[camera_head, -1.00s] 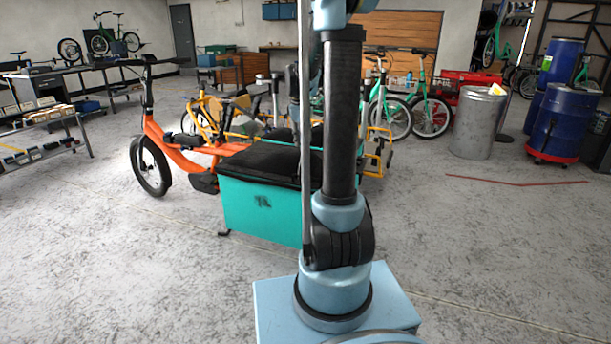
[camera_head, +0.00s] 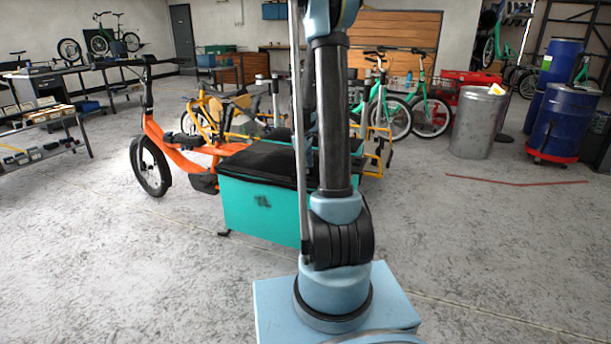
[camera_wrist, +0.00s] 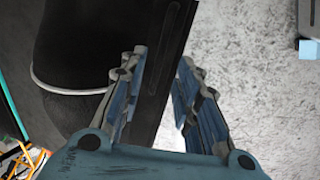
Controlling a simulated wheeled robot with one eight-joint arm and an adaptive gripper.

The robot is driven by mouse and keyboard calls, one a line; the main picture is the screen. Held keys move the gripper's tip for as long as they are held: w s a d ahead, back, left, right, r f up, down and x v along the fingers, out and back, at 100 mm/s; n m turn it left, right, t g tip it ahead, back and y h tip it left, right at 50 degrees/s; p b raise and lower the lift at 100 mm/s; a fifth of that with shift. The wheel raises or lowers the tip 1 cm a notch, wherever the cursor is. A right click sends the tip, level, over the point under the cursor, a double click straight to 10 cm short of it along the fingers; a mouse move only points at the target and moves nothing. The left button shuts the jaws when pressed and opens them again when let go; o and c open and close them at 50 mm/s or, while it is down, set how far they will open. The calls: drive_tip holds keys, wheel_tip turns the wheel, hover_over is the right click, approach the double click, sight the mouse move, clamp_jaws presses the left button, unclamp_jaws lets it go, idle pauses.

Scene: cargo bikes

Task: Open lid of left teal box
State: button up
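The left teal box (camera_head: 262,208) is on the orange cargo bike in the head view, with its black lid (camera_head: 262,160) lying closed on top. My arm covers the box's right end. In the wrist view the black lid (camera_wrist: 85,35) fills the upper left, with a pale curved trim line on it. My gripper (camera_wrist: 163,58) is open over the lid's edge. Its left finger is over the lid and its right finger is beyond the edge, over the floor. I cannot tell whether either finger touches the lid. In the head view my gripper is hidden behind my arm.
The orange bike frame (camera_head: 185,155) extends left of the box. Yellow bike parts (camera_head: 378,145) and teal bikes (camera_head: 430,110) stand behind. A metal bin (camera_head: 478,122) and a blue barrel (camera_head: 562,122) are at right. The floor in front is clear.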

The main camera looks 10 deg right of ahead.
sight(306, 177)
drive_tip(key=shift+w+d+f, duration=0.15)
drive_tip(key=shift+w+f, duration=0.05)
drive_tip(key=shift+f, duration=0.95)
drive_tip(key=shift+w+d+f, duration=0.15)
drive_tip(key=shift+f, duration=1)
drive_tip(key=shift+c, duration=0.6)
clamp_jaws()
